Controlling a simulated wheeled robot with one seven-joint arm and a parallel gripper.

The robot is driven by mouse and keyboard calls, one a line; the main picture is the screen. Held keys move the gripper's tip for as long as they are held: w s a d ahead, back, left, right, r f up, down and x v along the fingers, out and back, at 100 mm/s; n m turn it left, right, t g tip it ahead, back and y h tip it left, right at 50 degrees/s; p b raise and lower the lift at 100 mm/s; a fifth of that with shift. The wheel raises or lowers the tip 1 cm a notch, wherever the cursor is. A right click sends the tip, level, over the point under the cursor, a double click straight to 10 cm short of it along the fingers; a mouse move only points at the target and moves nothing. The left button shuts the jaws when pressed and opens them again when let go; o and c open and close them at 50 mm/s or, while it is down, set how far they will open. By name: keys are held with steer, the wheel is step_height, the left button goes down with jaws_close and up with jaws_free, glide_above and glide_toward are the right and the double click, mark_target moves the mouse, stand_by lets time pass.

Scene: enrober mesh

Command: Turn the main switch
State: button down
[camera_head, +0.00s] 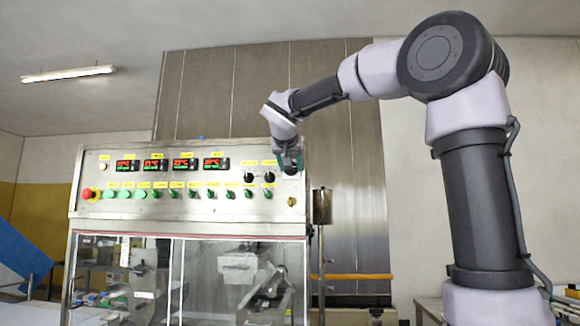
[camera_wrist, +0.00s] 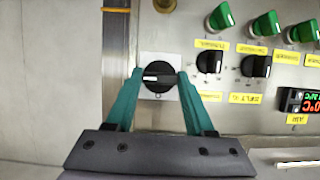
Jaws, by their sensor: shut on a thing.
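The main switch (camera_wrist: 158,78) is a round black knob with a white mark, on a pale square plate on the control panel. In the wrist view its white mark lies roughly level. My gripper (camera_wrist: 157,80) has its two green fingers on either side of the knob and is shut on it. In the head view my gripper (camera_head: 290,163) is at the upper right end of the panel (camera_head: 130,207), and it mostly hides the switch there.
Two smaller black knobs (camera_wrist: 209,62) (camera_wrist: 256,66) sit beside the switch. Several green knobs (camera_wrist: 221,17), red displays (camera_head: 213,163) and a red emergency button (camera_head: 87,194) fill the panel. A post with a metal box (camera_head: 322,206) stands just right of it.

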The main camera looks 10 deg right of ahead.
steer(key=shift+f, duration=0.1)
steer(key=shift+c, duration=1.4)
jaws_free()
steer(key=v, duration=1)
steer(key=shift+s, duration=0.35)
steer(key=s+d+f+g+y, duration=0.2)
steer(key=s+f, duration=0.4)
steer(key=f, duration=0.4)
steer(key=s+d+f+g+y, duration=0.1)
steer(key=s+d+f+y, duration=0.1)
steer(key=s+f, duration=0.5)
steer(key=s+d+f+g+y, duration=0.2)
steer(key=s+d+f, duration=0.2)
steer(key=f, duration=1)
steer(key=s, duration=0.3)
steer(key=shift+d+f+m+g, duration=0.25)
steer(key=shift+d+m+g, duration=0.05)
steer(key=shift+d, duration=0.05)
